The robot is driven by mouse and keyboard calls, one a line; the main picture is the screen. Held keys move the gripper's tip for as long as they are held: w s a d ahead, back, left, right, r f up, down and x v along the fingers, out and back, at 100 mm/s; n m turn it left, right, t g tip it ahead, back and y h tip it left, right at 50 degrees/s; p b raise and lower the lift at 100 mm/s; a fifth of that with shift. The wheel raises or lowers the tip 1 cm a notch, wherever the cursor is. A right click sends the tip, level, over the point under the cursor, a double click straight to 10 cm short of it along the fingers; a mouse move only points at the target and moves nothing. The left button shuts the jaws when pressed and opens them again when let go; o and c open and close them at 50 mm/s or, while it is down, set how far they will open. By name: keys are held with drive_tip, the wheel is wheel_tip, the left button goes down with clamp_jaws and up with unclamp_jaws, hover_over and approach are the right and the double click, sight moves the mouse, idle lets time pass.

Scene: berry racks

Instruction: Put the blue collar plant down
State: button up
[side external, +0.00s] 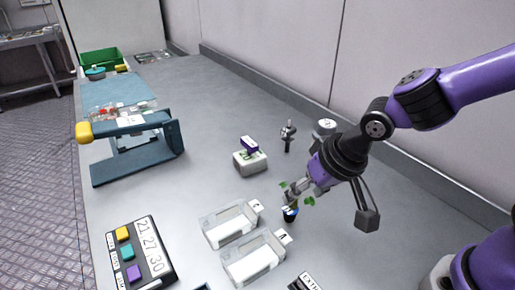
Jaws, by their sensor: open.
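The blue collar plant (290,214) stands on the grey bench right of the clear trays, a small dark pot with a blue band and green leaves spreading above it. My gripper (292,198) is directly over the plant, pointing down and left among the leaves. Its jaws are open around or beside the plant's upper part; the view is too small to tell whether they touch it. Part of the stem is hidden by the fingers.
Two clear trays (210,222) with white labels lie left of the plant. A white block with a purple top (250,162) and a small dark stand (287,138) are behind. A panel with coloured buttons (166,247) is front left; a blue rack (180,150) is farther back.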

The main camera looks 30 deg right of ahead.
drive_tip(key=s+d+r+n+h, duration=0.1)
drive_tip(key=s+d+r+n, duration=0.1)
drive_tip(key=s+d+r, duration=0.5)
drive_tip(key=d+r, duration=0.2)
drive_tip(key=d, duration=0.2)
drive_tip(key=shift+s+r+t, duration=0.35)
drive_tip(key=shift+r+t, duration=0.05)
